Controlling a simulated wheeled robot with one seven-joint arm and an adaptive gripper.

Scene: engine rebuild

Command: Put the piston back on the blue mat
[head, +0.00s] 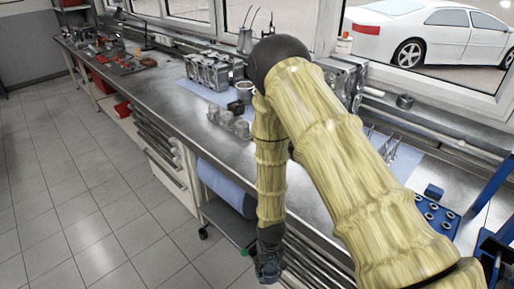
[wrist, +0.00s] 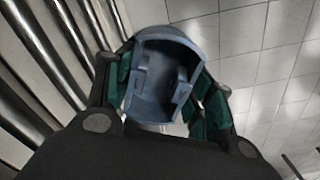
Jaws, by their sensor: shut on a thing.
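The piston (wrist: 151,100) is a grey-blue metal cup with its hollow side toward the wrist camera. My gripper (wrist: 165,95) is shut on it, with a green-padded finger on each side. In the head view my gripper (head: 268,268) hangs low in front of the bench, below the worktop. The piston is hard to make out there. A light blue mat (head: 196,90) lies on the worktop at the back left, by the engine block and several small parts. Another light blue mat (head: 408,160) lies to the right, partly hidden by my arm.
The steel bench (head: 150,92) runs along the window, with red tools and parts at its far left end. A grey engine block (head: 208,70) stands near the wall. A blue roll (head: 226,188) hangs under the worktop. Tiled floor (head: 90,200) is clear at left.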

